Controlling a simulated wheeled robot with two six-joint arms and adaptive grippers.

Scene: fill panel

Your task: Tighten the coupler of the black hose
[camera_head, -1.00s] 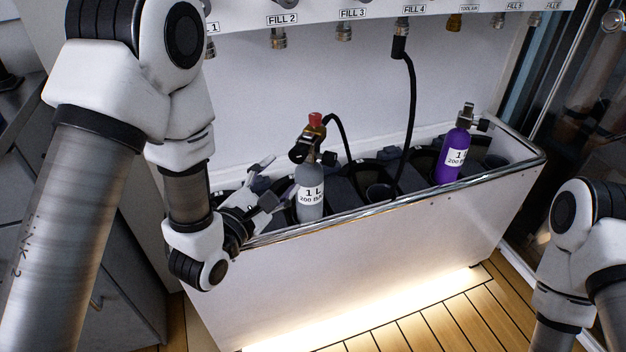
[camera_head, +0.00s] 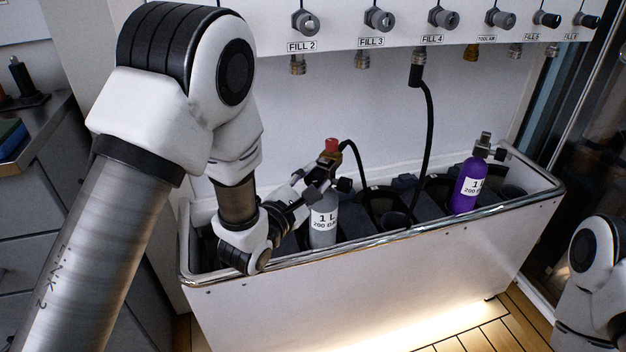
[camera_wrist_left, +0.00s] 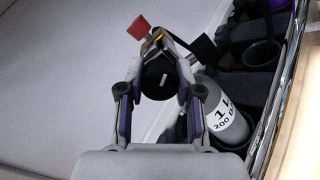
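The black hose (camera_head: 430,120) hangs from the FILL 4 outlet and drops into the trough. A black hose length (camera_head: 358,160) also arcs to the brass coupler (camera_head: 329,159) with a red top, on the grey 1 L cylinder (camera_head: 323,222). In the left wrist view, the red piece (camera_wrist_left: 139,27) and a black round knob (camera_wrist_left: 157,82) show at the coupler. My left gripper (camera_head: 314,185) is at the valve, fingers on either side of the black knob; whether they press on it is unclear. My right gripper is out of view; only part of that arm shows.
A purple cylinder (camera_head: 468,188) stands at the right of the white trough (camera_head: 380,290), which has a metal rim. Black holders (camera_head: 385,207) fill its middle. The fill panel (camera_head: 340,22) with knobs and outlets is above. Grey drawers are at left.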

